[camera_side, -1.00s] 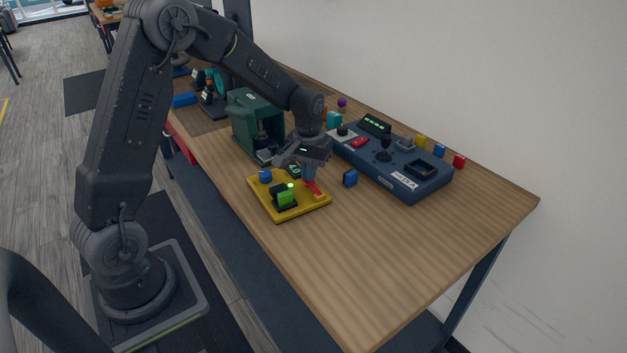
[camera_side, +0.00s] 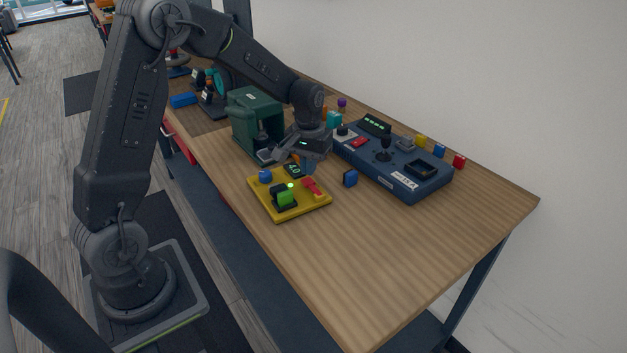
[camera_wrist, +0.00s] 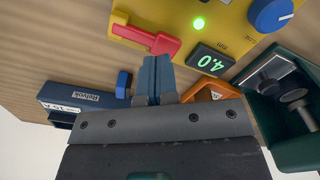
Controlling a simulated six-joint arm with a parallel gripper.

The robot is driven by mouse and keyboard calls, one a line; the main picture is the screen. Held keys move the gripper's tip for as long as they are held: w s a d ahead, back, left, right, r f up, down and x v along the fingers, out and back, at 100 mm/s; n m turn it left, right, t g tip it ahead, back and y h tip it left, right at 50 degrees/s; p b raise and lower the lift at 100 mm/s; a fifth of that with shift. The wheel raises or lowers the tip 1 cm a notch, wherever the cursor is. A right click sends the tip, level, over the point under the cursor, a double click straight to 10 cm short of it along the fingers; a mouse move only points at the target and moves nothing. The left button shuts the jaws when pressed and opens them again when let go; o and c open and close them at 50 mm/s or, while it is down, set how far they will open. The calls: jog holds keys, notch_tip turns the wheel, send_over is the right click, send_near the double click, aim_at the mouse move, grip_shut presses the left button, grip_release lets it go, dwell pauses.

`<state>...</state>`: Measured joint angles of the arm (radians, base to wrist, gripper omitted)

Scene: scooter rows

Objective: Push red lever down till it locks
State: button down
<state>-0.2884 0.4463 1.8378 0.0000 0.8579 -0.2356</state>
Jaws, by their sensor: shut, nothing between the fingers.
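The red lever (camera_side: 312,187) lies low and nearly flat along the right edge of the yellow panel (camera_side: 262,199). In the wrist view the red lever (camera_wrist: 148,38) lies across the panel's edge. A green light (camera_wrist: 199,23) is lit on the panel, and a display (camera_wrist: 211,62) reads 4.0. My gripper (camera_side: 309,171) is just behind the lever's far end, and in the wrist view my gripper (camera_wrist: 156,62) has its blue fingers together and empty, close to the lever. I cannot tell whether they touch it.
A dark green box (camera_side: 250,112) stands behind. A blue control console (camera_side: 408,187) and a small blue block (camera_side: 350,178) are to the right. The front table top (camera_side: 370,250) is clear.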

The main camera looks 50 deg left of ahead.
aim_at(309, 182)
notch_tip(309, 182, up, 7)
dwell(0.9)
jog(key=shift+f, duration=0.1)
jog(key=s+d+r+m+t, duration=0.3)
jog(key=s+d+r, duration=0.4)
jog(key=s+r, duration=0.15)
jog(key=s+d+m+t, duration=0.2)
jog(key=s+d, duration=0.3)
jog(key=s, duration=0.8)
jog(key=shift+d+r+m+t, duration=0.15)
jog(key=shift+m+t, duration=0.15)
jog(key=shift+m, duration=0.2)
